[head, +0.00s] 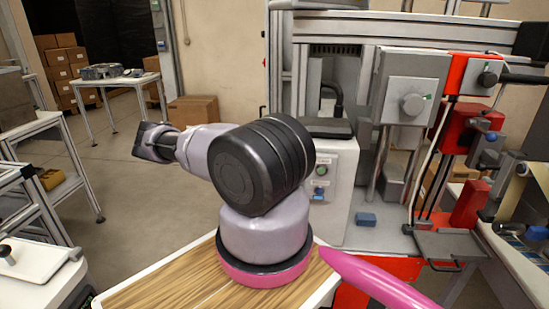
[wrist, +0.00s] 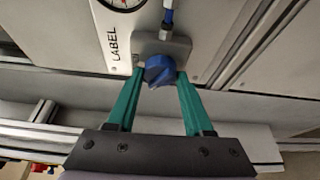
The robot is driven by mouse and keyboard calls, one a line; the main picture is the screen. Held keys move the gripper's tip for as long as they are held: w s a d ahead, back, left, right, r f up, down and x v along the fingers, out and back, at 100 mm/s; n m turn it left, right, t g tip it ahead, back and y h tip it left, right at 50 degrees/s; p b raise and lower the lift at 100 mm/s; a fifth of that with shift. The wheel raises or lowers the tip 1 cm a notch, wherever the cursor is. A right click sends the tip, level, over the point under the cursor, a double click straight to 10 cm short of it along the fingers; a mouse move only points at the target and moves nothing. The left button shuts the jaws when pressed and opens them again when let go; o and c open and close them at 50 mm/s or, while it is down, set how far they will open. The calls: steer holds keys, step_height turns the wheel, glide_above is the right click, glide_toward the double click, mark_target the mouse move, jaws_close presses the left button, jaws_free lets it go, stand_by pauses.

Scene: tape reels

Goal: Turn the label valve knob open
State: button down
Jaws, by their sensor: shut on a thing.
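The label valve knob (wrist: 160,68) is blue and sits on a grey plate in the upper middle of the wrist view. A blue tube (wrist: 168,17) runs upward from a fitting above it. The word LABEL is printed on the white panel (wrist: 113,45) to its left. My gripper (wrist: 160,76) has green fingers, one on each side of the knob, and is shut on it. I cannot make out the knob in the head view.
A round gauge (wrist: 122,3) is cut off at the top edge of the wrist view. In the head view, machines with grey boxes (head: 411,90) and a red unit (head: 462,125) stand at the right. A side table (head: 118,80) and cardboard boxes (head: 193,110) stand behind open floor at the left.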

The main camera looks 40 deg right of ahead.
steer(key=m+g, duration=0.1)
steer(key=m, duration=0.3)
steer(key=m+g+h, duration=0.1)
steer(key=m+g, duration=0.1)
steer(key=m, duration=0.2)
steer(key=m+g, duration=0.1)
steer(key=m, duration=0.3)
steer(key=shift+d+f+m+g, duration=0.1)
steer(key=shift+f+m+g, duration=0.2)
steer(key=shift+f+m, duration=0.1)
steer(key=shift+m+g, duration=0.3)
steer(key=shift+c, duration=1.4)
jaws_free()
steer(key=shift+w, duration=0.1)
steer(key=v, duration=1)
steer(key=shift+w+a+f, duration=0.15)
steer(key=shift+a, duration=0.2)
